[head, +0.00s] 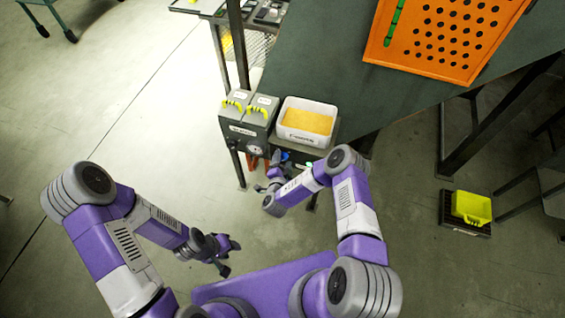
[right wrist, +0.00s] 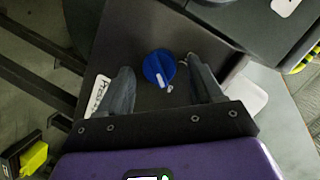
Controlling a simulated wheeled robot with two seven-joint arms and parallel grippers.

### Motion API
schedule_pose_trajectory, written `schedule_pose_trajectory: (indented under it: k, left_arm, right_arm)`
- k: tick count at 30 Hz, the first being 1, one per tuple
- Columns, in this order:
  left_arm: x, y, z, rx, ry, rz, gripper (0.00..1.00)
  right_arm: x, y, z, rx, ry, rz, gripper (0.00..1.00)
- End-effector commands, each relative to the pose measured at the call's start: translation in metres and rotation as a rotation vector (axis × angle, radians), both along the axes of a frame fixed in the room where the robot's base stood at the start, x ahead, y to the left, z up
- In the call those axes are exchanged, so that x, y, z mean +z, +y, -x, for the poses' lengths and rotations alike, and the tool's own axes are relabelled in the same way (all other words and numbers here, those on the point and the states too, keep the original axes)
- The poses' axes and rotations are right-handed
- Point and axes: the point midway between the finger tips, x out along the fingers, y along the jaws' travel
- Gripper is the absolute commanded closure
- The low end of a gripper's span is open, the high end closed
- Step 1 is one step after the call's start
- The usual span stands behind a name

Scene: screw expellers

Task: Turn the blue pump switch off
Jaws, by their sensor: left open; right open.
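The blue pump switch (right wrist: 159,69) is a round knob with a white pointer mark on a dark panel (right wrist: 140,35) in the right wrist view. My right gripper (right wrist: 163,84) is open, with one finger on each side of the knob. Gaps show between the fingers and the knob, so it is not gripped. In the head view my right gripper (head: 277,170) is at the front of the table edge, below the white bin, and my arm partly hides the panel there. My left gripper (head: 228,257) is open and empty over the floor.
A white bin (head: 284,134) with yellow contents stands at the table's (head: 310,60) corner. Grey boxes with yellow-green handles (head: 246,120) are left of it. An orange perforated tray (head: 375,42) lies on the table.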

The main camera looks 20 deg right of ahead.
Motion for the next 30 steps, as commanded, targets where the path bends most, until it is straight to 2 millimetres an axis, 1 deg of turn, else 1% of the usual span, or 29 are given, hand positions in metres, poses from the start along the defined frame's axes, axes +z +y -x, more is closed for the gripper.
schedule_pose_trajectory:
  k: [4, 15, 23, 30]
  left_arm:
    - [0.000, 0.000, 0.000, 0.000, 0.000, 0.000, 0.57]
    - [0.000, 0.000, 0.000, 0.000, 0.000, 0.000, 0.57]
    - [0.003, 0.000, 0.000, 0.000, 0.000, 0.000, 0.57]
    - [0.015, 0.000, 0.000, 0.000, 0.000, 0.000, 0.57]
  right_arm:
    - [0.000, 0.000, 0.000, 0.000, 0.000, 0.000, 0.34]
    - [0.000, 0.000, 0.000, 0.000, 0.000, 0.000, 0.90]
    - [0.001, 0.001, 0.000, 0.001, 0.015, 0.021, 0.90]
    - [0.004, 0.003, 0.000, 0.003, 0.081, 0.123, 0.90]
